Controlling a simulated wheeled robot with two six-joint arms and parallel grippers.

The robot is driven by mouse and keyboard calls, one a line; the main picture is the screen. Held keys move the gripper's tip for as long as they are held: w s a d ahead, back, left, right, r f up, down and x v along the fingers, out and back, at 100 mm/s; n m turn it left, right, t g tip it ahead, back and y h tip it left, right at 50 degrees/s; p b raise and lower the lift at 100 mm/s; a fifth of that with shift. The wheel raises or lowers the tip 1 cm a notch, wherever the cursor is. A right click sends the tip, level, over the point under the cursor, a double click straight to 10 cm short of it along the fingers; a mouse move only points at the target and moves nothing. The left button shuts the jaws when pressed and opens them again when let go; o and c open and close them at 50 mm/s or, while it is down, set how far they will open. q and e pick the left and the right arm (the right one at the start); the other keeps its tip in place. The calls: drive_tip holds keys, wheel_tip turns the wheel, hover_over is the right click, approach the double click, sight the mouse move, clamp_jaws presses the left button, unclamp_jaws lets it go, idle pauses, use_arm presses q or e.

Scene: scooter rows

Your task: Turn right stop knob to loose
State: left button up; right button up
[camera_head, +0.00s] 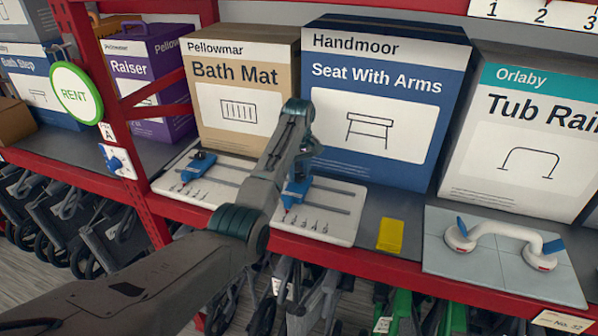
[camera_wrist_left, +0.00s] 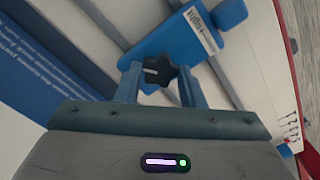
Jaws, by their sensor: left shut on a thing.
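In the left wrist view the blue stop (camera_wrist_left: 172,42) carries a dark, star-shaped knob (camera_wrist_left: 153,76). The knob sits between the two fingers of my left gripper (camera_wrist_left: 160,84), which is shut on it. How far the knob is turned cannot be told. My right gripper is not in view.
A yellow block (camera_head: 390,235) and a tile panel (camera_head: 500,270) with a white grab handle (camera_head: 503,240) lie to the right. Large boxes (camera_head: 385,100) stand close behind.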

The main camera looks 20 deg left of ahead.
sight(299, 176)
use_arm(q)
drive_tip(key=shift+r, duration=0.15)
idle(0.4)
drive_tip(key=o, duration=1)
wheel_tip(299, 176, up, 4)
drive_tip(key=b, duration=0.2)
drive_tip(key=shift+r+b, duration=0.1)
drive_tip(key=shift+b, duration=0.3)
wheel_tip(299, 176, up, 7)
drive_tip(key=p, duration=0.3)
drive_tip(key=shift+f, duration=0.2)
